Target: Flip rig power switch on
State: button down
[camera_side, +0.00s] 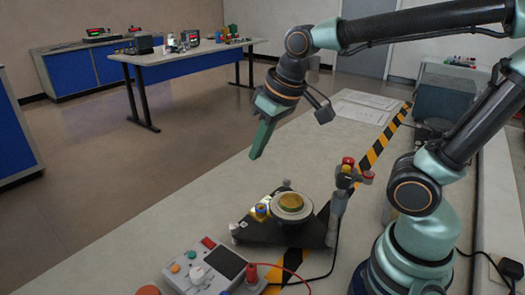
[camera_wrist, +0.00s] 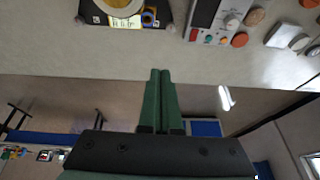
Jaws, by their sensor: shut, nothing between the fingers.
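The grey control box (camera_side: 212,268) stands at the front of the bench, with a dark screen, a white knob, small coloured buttons and a red rocker-like switch (camera_side: 208,242) at its top edge. Which way that switch is set is too small to tell. Part of the box (camera_wrist: 212,22) shows at the top of the wrist view. The rig (camera_side: 270,228) is a black three-cornered base with a round brass-topped disc; part of it (camera_wrist: 150,17) shows in the wrist view. My gripper (camera_side: 255,157) is shut and empty, raised above and behind the rig, its green fingers (camera_wrist: 161,72) together, touching neither.
A post with red and yellow knobs (camera_side: 348,165) rises by the rig. Cables run over the bench (camera_side: 225,190) beside the box. A yellow-black striped strip (camera_side: 372,153) crosses the bench. Papers (camera_side: 362,108) lie at the back. Bench surface left of the rig is clear.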

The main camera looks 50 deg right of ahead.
aim_at(205, 240)
jog(key=w+a+f+g, duration=0.3)
jog(key=w+a+f, duration=0.2)
jog(key=a, duration=0.5)
jog(key=shift+w+f, duration=0.3)
jog(key=shift+w, duration=0.1)
jog(key=f, duration=0.4)
jog(key=w+f, duration=0.1)
jog(key=f, duration=0.9)
jog(key=shift+w, duration=0.35)
